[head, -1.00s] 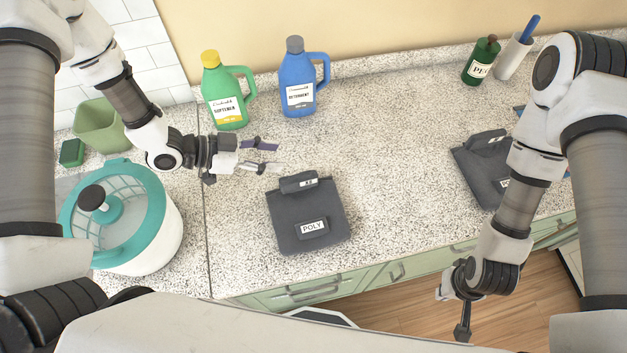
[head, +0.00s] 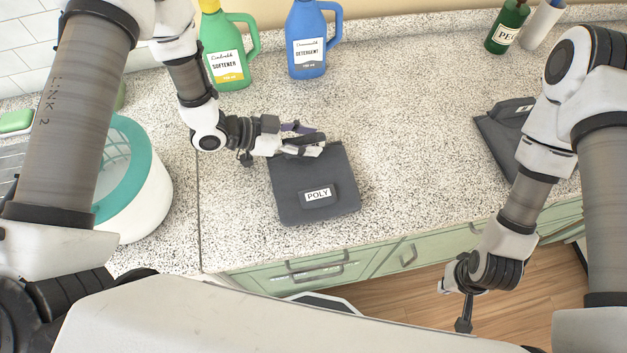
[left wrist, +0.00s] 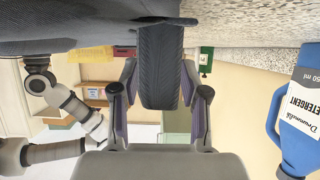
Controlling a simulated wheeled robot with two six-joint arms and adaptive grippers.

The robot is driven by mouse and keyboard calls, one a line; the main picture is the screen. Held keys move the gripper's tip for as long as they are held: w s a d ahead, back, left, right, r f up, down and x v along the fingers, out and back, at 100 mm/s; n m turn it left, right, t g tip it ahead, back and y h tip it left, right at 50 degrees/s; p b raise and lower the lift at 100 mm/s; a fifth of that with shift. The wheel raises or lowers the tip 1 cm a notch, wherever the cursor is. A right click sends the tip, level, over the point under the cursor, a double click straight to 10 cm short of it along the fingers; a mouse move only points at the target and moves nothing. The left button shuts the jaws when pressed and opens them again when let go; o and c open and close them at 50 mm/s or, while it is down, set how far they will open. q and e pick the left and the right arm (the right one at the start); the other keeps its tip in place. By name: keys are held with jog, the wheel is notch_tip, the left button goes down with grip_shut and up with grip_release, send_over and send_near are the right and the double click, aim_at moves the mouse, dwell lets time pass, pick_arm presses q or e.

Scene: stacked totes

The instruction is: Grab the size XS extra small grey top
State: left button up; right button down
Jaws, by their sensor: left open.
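A folded dark grey top (head: 290,195) with a POLY label lies on the speckled counter in the middle of the head view. The raised dark tab at its back edge is mostly hidden by my gripper, and its size label cannot be read now. My left gripper (head: 309,141) is open, with its fingers on either side of that tab. In the left wrist view the dark tab (left wrist: 160,65) stands between the two open fingers (left wrist: 159,108). A second dark folded top (head: 495,130) lies at the right, partly behind my right arm. My right gripper (head: 464,305) hangs low in front of the counter.
A green softener bottle (head: 228,65) and a blue detergent bottle (head: 305,50) stand behind the top. A white and teal basket (head: 145,195) is at the left. A green bottle (head: 506,28) and a pale cup (head: 541,25) stand at the back right. The counter (head: 415,130) between the tops is clear.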

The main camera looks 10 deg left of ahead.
pick_arm(q)
jog(key=shift+w, duration=0.1)
jog(key=shift+a, duration=0.1)
jog(key=c, duration=0.3)
jog(key=shift+r, duration=0.1)
grip_shut()
